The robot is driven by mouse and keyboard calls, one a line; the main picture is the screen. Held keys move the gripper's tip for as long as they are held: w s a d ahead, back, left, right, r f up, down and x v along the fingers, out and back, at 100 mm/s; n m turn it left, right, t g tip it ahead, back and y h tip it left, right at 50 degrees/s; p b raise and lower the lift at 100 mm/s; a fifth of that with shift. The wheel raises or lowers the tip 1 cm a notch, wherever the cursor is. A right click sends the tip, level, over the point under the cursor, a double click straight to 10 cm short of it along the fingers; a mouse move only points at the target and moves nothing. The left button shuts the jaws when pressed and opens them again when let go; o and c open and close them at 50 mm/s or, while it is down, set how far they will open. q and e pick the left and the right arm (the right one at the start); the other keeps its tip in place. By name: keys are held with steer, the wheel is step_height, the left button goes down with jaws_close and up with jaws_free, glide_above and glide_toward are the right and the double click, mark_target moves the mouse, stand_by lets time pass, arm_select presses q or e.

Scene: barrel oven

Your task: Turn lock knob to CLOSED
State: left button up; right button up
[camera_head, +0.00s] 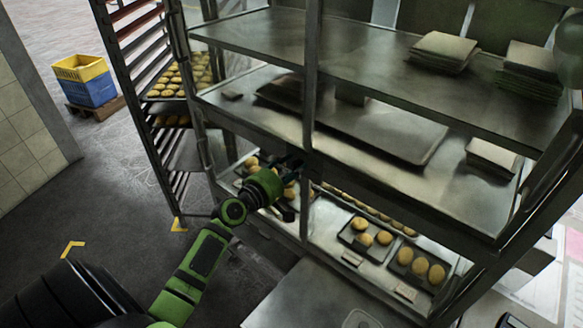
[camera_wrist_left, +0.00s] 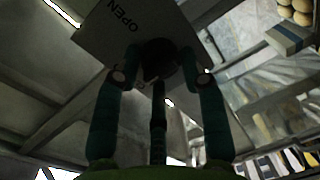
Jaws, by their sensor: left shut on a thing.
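The lock knob (camera_wrist_left: 158,54) is a dark round knob in front of a grey plate (camera_wrist_left: 110,28) in the left wrist view. The word OPEN stands on this plate, upside down and to the left of the knob. My left gripper (camera_wrist_left: 161,68) has one finger on each side of the knob and is shut on it. In the head view my left gripper (camera_head: 290,165) is at the dark front post of the metal rack, where the knob itself is too small and dark to make out. The pointing of the knob cannot be read. My right gripper is not in view.
The metal rack (camera_head: 300,40) has several shelves with trays and stacks. Rolls on trays (camera_head: 365,237) lie on its lower level. A tall tray trolley (camera_head: 175,150) stands to the left. A blue and yellow crate (camera_head: 85,82) is farther back. The floor at left is clear.

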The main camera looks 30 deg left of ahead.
arm_select(q)
steer(key=shift+d+f, duration=0.15)
steer(key=shift+f, duration=0.1)
steer(key=o, duration=1)
steer(key=shift+o, duration=0.2)
steer(key=s+a+r, duration=0.1)
steer(key=s, duration=1.1)
